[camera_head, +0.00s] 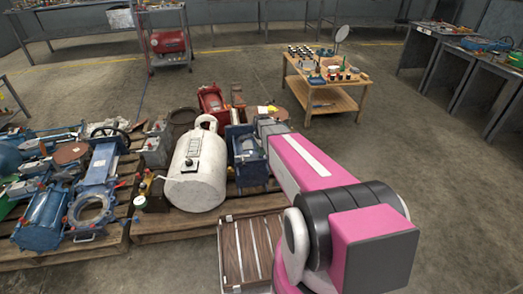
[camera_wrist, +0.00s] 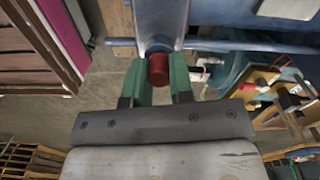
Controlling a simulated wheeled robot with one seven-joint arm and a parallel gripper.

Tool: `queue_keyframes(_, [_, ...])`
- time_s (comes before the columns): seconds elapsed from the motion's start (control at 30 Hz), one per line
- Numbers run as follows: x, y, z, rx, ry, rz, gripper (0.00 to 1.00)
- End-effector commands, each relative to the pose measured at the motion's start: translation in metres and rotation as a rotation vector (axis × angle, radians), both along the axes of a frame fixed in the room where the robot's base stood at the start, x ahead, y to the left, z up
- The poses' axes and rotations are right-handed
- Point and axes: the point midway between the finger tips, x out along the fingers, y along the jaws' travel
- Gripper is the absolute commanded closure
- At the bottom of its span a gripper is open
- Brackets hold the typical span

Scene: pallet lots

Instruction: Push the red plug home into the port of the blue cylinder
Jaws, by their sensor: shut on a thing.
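The red plug (camera_wrist: 158,69) is between the green fingers of my gripper (camera_wrist: 160,75) in the wrist view, and the gripper is shut on it. The plug's far end meets the blue-grey body of the blue cylinder (camera_wrist: 160,18) at the top centre. The port is hidden behind the plug, so I cannot tell how deep the plug sits. In the head view a blue cylindrical unit with end flanges (camera_head: 247,158) stands on a pallet beside my pink arm. My gripper and the plug are hidden there.
A white tank (camera_head: 198,170) stands left of the blue unit. More blue valve parts (camera_head: 92,190) crowd the left pallet (camera_head: 160,228). A blue rod (camera_wrist: 122,42) crosses near the fingers. A wooden table (camera_head: 318,95) stands behind, with open floor at right.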

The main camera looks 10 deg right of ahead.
Motion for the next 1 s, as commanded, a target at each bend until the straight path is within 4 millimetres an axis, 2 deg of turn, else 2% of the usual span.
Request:
queue_keyframes(0.2, [0.000, 0.000, -0.005, 0.000, 0.000, 0.000, 1.00])
queue_keyframes(0.23, [0.000, 0.000, -0.005, 0.000, 0.000, 0.000, 0.72])
queue_keyframes(0.3, [0.000, 0.000, -0.005, 0.000, 0.000, 0.000, 0.49])
queue_keyframes(0.67, [0.000, 0.000, -0.001, 0.000, 0.000, 0.000, 0.49])
queue_keyframes(0.77, [-0.001, 0.000, 0.008, 0.000, 0.000, 0.000, 0.49])
queue_keyframes(1.0, [-0.001, 0.000, 0.049, 0.000, -0.003, 0.000, 0.49])
